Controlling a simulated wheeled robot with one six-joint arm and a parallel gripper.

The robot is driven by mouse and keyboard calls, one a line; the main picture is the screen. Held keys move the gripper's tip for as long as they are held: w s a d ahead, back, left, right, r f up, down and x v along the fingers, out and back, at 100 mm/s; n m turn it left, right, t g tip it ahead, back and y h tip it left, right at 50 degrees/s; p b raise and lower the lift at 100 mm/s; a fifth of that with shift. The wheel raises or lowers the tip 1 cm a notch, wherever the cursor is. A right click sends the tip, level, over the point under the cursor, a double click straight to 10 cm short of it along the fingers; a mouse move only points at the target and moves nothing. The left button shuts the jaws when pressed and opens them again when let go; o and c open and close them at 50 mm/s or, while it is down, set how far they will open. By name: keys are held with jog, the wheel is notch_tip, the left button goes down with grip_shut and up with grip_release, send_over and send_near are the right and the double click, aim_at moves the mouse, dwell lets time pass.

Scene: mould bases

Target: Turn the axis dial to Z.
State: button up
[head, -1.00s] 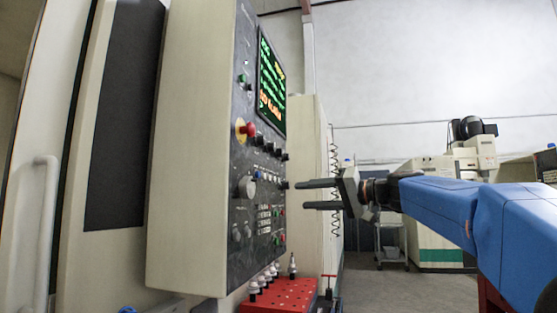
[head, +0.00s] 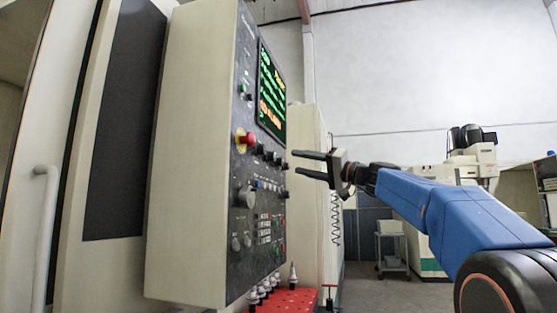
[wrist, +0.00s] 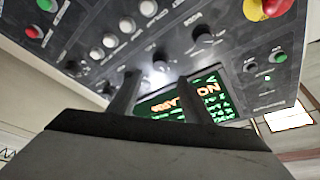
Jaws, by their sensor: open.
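The control panel (head: 225,265) stands upright at the left of the head view, with several black knobs. One black knob (wrist: 203,36) shows near the top middle of the wrist view. Another knob (wrist: 160,62) shows between and beyond my fingers. I cannot read which one is the axis dial or where it points. My gripper (head: 296,162) is open and empty, with its fingers pointing at the panel at about the height of the knob row (head: 264,153). In the wrist view both fingers (wrist: 157,92) stand apart, with no knob clearly between them.
A red emergency stop (head: 250,138) sticks out above the knob row, and a lit screen (head: 271,93) is above that. A red tray (head: 290,302) with tool holders stands under the panel.

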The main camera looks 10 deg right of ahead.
aim_at(274, 157)
jog(key=x, duration=0.9)
jog(key=shift+w+a, duration=0.15)
jog(key=shift+w, duration=0.05)
jog(key=shift+c, duration=0.3)
jog(key=c, duration=1)
